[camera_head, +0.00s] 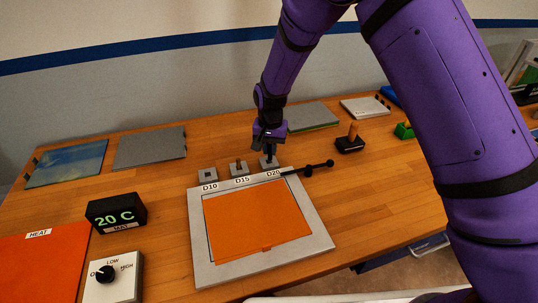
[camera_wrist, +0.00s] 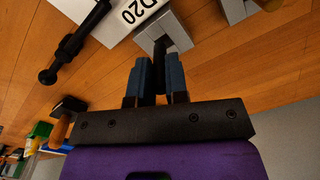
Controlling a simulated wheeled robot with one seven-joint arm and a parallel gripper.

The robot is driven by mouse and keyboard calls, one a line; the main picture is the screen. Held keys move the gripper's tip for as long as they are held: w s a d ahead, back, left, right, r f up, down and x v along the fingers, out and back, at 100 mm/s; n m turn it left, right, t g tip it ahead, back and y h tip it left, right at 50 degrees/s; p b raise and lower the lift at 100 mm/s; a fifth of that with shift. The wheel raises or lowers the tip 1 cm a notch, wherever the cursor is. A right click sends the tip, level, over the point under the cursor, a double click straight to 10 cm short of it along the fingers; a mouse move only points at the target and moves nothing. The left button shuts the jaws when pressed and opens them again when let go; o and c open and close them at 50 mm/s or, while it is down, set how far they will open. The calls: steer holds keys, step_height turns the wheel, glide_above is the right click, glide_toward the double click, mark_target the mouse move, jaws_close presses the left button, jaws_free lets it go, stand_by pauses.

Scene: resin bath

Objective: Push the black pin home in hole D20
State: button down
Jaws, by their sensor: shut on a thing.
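The grey block of hole D20 (camera_head: 268,163) stands at the right end of a row behind the white-framed plate, by its D20 label. It also shows in the wrist view (camera_wrist: 172,28), beside the label (camera_wrist: 134,10). My gripper (camera_head: 269,152) is directly over this block, pointing down. In the wrist view its two blue fingers (camera_wrist: 158,78) are shut on the black pin (camera_wrist: 159,48). The pin's far end meets the block at its hole. How deep it sits is hidden by the fingers and the angle.
Similar blocks D10 (camera_head: 208,175) and D15 (camera_head: 239,169) stand to the left; a dark piece rises from D15. A black rod with knobs (camera_head: 308,170) lies just right of D20. An orange sheet (camera_head: 255,220) covers the framed plate. A wooden-handled tool (camera_head: 353,131) stands farther right.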

mark_target(269, 155)
steer(key=shift+w+a+f, duration=0.1)
steer(key=shift+w+a, duration=0.05)
steer(key=shift+w, duration=0.2)
steer(key=shift+f, duration=1.7)
steer(key=shift+f, duration=0.1)
steer(key=c, duration=1.1)
jaws_free()
step_height(269, 155, up, 12)
steer(key=shift+r, duration=0.1)
